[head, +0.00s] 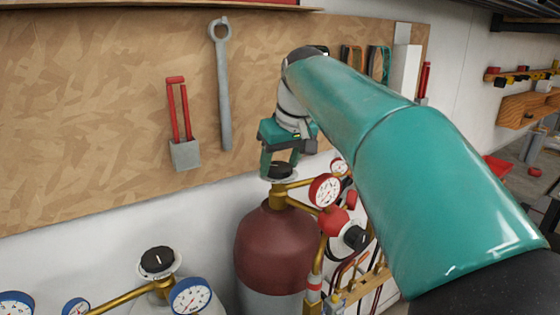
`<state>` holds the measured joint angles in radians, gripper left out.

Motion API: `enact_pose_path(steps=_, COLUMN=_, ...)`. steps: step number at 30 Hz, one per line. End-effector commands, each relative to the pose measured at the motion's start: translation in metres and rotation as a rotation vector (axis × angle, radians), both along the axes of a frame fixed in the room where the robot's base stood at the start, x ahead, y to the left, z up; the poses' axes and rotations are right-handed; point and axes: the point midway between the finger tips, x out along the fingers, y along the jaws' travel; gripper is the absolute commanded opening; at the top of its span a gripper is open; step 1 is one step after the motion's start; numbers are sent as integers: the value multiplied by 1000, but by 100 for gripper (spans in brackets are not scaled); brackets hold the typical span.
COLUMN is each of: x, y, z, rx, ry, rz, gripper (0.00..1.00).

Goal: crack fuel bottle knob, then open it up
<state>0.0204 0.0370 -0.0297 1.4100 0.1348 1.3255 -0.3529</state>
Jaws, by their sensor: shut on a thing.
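The maroon fuel bottle (272,248) stands upright by the wall, left of my arm. Its black knob (281,171) sits on top of the brass valve (279,190). My gripper (280,164) points down over this knob, and its teal fingers are shut on it. The far finger and the knob's far side are partly hidden. A red-rimmed gauge (325,190) and a red regulator knob (334,221) sit on the brass fitting to the right of the valve.
A second bottle with a black knob (157,261) and blue-rimmed gauges (191,296) stands at the lower left. A wrench (222,90) and a red-handled tool (181,125) hang on the wood board (95,110) behind.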

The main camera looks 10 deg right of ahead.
Motion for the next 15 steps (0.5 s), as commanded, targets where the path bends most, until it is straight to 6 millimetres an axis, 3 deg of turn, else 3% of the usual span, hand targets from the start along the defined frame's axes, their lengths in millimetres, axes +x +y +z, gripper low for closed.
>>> enact_pose_path(steps=15, x=3, y=-5, z=1, rx=1, ry=-2, rz=482, gripper=33)
